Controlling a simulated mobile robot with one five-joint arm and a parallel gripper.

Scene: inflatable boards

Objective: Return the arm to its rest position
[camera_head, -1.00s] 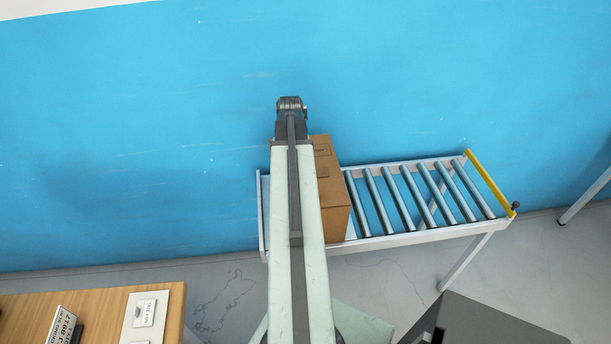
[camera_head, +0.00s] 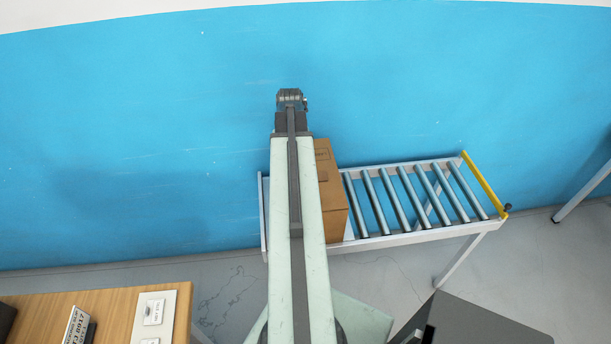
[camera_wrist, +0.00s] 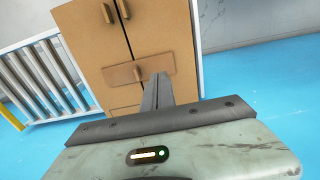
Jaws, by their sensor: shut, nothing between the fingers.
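My arm reaches straight up the middle of the head view, and its far end stands in front of the blue wall. My gripper (camera_wrist: 157,92) shows in the wrist view with its dark fingers together and nothing between them. In the head view the fingers cannot be made out. A cardboard box (camera_head: 331,200) stands on the left end of the roller conveyor (camera_head: 413,235), partly hidden behind my arm. A brown box face (camera_wrist: 148,30) fills the middle of the wrist view beyond the fingers; I cannot tell the gap between them.
A wooden table (camera_head: 117,302) with small labelled items is at the lower left. A dark grey box-like thing (camera_head: 490,325) is at the lower right. The conveyor has a yellow end bar (camera_head: 484,184). The blue wall (camera_head: 130,120) spans the back. Grey floor lies between table and conveyor.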

